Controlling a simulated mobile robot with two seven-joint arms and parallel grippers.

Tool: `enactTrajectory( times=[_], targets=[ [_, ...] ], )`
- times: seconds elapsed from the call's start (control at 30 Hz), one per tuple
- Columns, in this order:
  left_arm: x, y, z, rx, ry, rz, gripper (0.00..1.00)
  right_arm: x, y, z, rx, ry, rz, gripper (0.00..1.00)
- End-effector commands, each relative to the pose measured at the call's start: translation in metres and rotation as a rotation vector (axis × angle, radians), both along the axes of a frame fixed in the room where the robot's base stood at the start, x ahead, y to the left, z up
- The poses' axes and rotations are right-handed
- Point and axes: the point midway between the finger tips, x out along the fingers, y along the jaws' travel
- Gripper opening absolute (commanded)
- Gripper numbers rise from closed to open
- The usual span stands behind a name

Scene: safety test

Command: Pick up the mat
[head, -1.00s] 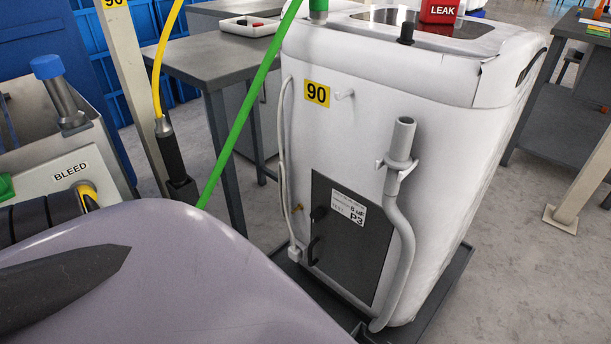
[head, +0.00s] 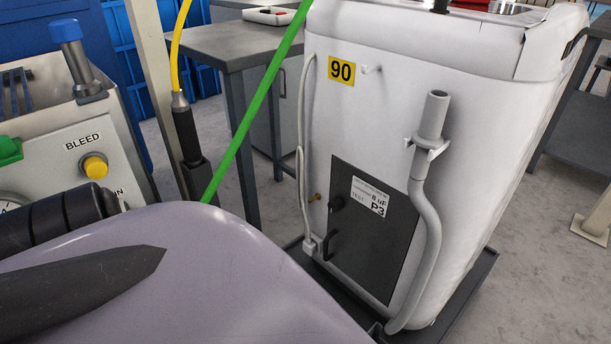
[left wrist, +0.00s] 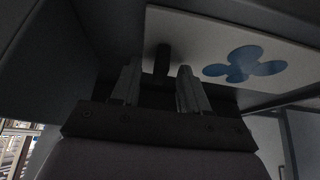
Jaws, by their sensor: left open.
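I cannot make out a mat in either view. I cannot tell what the panel belongs to. My right gripper is in neither view.
A white machine (head: 400,130) labelled 90 stands on a dark tray (head: 460,292) on the floor. A grey table (head: 235,45) stands behind it. A BLEED panel (head: 60,165) with a yellow button is at the left. A green line (head: 255,110) crosses diagonally.

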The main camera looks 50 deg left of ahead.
Motion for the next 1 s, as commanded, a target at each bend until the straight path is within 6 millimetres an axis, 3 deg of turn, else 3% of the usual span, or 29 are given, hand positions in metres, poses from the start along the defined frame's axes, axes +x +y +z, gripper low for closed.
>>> enactTrajectory(
  times=[0.07, 0.17, 0.2, 0.23, 0.67, 0.87, 1.0],
  targets=[
    [0.0, 0.0, 0.0, -0.001, 0.0, 0.0, 0.45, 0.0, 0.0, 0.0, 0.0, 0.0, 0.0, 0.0],
    [0.0, 0.0, 0.001, -0.001, 0.0, 0.0, 0.19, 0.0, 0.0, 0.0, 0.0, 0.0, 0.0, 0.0],
    [0.0, 0.0, 0.001, -0.001, 0.0, 0.0, 0.06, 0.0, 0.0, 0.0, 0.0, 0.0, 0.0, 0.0],
    [0.0, 0.0, 0.001, -0.001, 0.0, 0.0, 0.0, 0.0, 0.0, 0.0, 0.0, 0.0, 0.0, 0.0],
    [-0.001, 0.0, 0.003, 0.0, 0.001, 0.0, 0.0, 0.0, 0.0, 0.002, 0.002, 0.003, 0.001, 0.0],
    [0.0, 0.0, 0.03, 0.0, -0.001, 0.0, 0.0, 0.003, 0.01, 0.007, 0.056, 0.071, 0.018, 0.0],
    [0.0, 0.0, 0.057, 0.0, -0.002, -0.001, 0.0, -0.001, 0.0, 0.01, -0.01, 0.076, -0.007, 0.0]
  ],
)
